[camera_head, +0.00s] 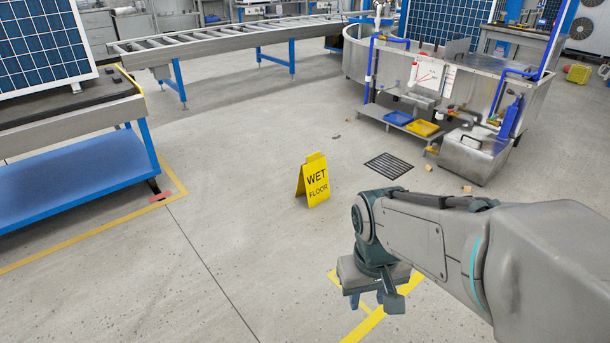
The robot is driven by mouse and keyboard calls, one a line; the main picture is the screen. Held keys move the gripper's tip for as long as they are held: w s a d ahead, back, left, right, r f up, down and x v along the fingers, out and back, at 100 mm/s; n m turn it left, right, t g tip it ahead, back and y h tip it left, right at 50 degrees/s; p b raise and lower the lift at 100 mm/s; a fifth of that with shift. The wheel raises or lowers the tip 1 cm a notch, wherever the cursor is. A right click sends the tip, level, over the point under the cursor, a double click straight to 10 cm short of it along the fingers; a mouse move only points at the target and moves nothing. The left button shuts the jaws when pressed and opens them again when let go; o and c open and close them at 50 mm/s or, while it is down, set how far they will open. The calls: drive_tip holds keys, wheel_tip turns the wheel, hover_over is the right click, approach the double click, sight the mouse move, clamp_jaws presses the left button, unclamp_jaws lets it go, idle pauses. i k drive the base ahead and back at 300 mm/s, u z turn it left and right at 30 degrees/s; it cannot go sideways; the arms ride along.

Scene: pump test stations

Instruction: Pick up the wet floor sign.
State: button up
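The yellow wet floor sign (316,184) stands upright like a tent on the grey floor, near the middle of the view. Its front face carries the black words WET FLOOR, and a small tab sticks up at its top. My gripper (372,303) points down in front of the sign and to its right, apart from it. Its fingers show only in part below the wrist, and I cannot tell how far apart they are. I see nothing held in it.
A blue-shelved workbench (75,175) stands at the left, and a roller conveyor (225,40) runs behind. A metal pump test tank (450,80) stands at the back right. A floor drain grate (388,166) lies right of the sign.

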sight(314, 177)
drive_tip(key=u, duration=0.1)
drive_tip(key=i, duration=1.5)
drive_tip(key=z, duration=0.25)
drive_tip(key=i, duration=1.75)
drive_tip(key=z, duration=0.45)
